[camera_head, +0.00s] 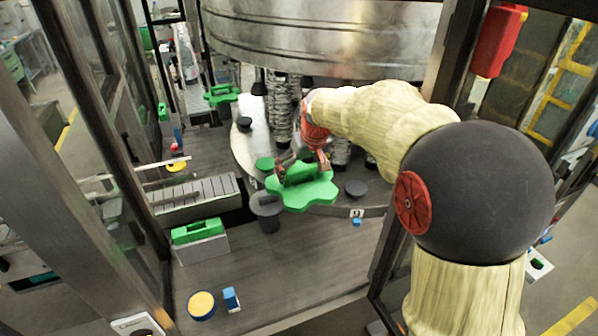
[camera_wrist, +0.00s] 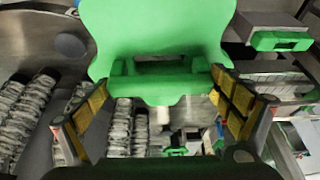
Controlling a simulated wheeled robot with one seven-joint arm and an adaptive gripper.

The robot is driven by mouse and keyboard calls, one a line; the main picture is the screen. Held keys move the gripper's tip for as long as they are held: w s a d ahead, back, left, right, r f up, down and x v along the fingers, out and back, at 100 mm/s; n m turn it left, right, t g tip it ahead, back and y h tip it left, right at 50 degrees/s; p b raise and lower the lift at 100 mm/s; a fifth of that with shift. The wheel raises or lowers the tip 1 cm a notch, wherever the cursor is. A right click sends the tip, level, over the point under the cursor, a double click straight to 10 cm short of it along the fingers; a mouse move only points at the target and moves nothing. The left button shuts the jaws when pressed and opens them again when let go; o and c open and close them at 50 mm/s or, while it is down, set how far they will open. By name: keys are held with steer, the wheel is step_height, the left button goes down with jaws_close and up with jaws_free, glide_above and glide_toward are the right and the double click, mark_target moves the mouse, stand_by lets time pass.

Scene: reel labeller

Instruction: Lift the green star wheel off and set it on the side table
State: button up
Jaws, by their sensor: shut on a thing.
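The green star wheel (camera_head: 307,194) is a flat, lobed plate with a raised handle on top, over the front edge of the machine's round table in the head view. My gripper (camera_head: 303,163) is at its handle, with fingers on either side. In the wrist view the star wheel (camera_wrist: 160,35) fills the top middle, and the handle lies between the yellow-padded fingers of my gripper (camera_wrist: 165,95). My gripper is shut on the star wheel. I cannot tell whether the wheel still touches what is under it. No side table can be made out for certain.
A dark grey post with a round cap (camera_head: 267,208) stands just left of the wheel. A green-topped block (camera_head: 199,232), a yellow-topped round item (camera_head: 201,305) and a small blue item (camera_head: 231,299) are on the grey deck (camera_head: 290,270). A large metal drum (camera_head: 320,35) hangs above; door frames flank both sides.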

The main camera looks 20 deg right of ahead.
mark_target(303, 168)
steer(key=shift+r+p, duration=1.75)
steer(key=shift+r, duration=1.4)
steer(key=shift+f, duration=0.1)
